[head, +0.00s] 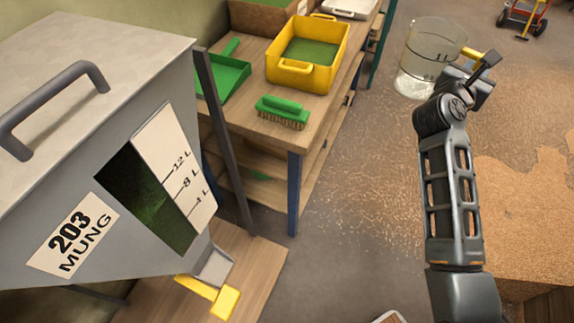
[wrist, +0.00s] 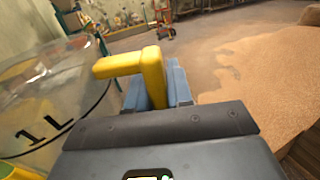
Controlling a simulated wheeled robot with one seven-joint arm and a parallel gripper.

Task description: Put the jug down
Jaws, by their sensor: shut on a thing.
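The jug (head: 425,62) is a clear container with dark markings and a yellow handle, at the upper right of the head view. My gripper (head: 466,72) is shut on the yellow handle, at the jug's right side. In the wrist view the handle (wrist: 153,72) rises between the blue-grey fingers, and the jug's clear wall (wrist: 45,85) with a "1 L" mark fills the left. The jug looks roughly upright. I cannot tell whether its base touches the floor or hangs above it.
A wooden bench (head: 318,108) holds a yellow tray (head: 290,78), a green brush (head: 282,113) and a green dustpan (head: 222,78). A grey hopper (head: 120,50) labelled "203 MUNG" stands left. Spilled grain (head: 520,190) covers the floor at right. Barer floor (head: 330,265) lies at lower middle.

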